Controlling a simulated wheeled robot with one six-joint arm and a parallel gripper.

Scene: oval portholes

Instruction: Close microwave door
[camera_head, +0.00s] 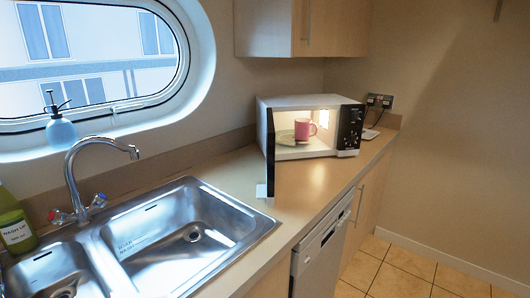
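A white microwave (312,103) with a black control panel stands on the wooden counter near the back corner. Its door (270,151) is dark, hinged on the left side, and swung wide open toward the front, so I see it nearly edge-on. The inside is lit. A pink mug (305,129) stands inside on the round turntable plate (286,138). My gripper is not in view.
A steel double sink (190,235) with a tap (75,180) lies left of the door. A cupboard (300,28) hangs above the microwave. A dishwasher (320,252) is under the counter. Tiled floor (400,278) is free at right.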

